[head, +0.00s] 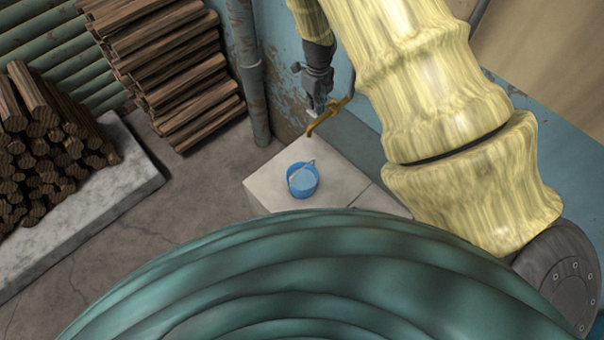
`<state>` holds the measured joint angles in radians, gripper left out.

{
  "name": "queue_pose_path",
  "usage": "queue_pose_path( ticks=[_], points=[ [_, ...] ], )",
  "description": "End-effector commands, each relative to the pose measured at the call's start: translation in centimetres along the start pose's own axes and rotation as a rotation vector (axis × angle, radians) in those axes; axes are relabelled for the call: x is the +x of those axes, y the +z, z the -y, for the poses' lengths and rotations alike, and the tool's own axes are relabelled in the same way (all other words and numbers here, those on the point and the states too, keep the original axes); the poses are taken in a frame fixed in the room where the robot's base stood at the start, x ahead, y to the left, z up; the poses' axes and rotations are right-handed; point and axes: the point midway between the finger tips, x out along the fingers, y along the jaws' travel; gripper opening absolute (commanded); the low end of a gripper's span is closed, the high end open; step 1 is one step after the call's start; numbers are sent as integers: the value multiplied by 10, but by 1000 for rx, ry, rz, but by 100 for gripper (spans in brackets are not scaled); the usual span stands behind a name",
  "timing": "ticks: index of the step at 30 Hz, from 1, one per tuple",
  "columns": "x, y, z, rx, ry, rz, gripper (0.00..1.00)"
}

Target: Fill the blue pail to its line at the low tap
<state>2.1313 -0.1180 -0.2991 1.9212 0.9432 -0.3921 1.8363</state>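The blue pail (302,184) stands upright on a pale stone block (262,187) in the middle of the head view. Its thin handle crosses the opening. Its inside looks light blue; I cannot make out a fill line or the water level. The brass low tap (325,119) sticks out from the wall just above and behind the pail, its spout end toward the pail. No stream shows clearly below it. My gripper (318,103) points down beside the tap, above and behind the pail. Its fingertips are too small to tell whether they are apart or touch the tap.
Split logs (45,135) lie on a stone slab (100,195) at left, and more wood (175,75) is stacked against the green wall pipes. A vertical pipe (248,70) stands left of the tap. Cracked floor (190,195) between slab and block is clear.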

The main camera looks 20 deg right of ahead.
Motion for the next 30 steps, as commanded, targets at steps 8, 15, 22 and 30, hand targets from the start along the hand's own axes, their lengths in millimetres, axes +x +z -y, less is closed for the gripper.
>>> queue_pose_path(
  ticks=[8,15,22,30],
  points=[
    [-40,0,0,0,0,1,0],
    [-64,0,0,0,0,0,0],
    [-63,0,0,0,0,0,0],
    [-63,0,0,0,0,0,0]
  ],
)
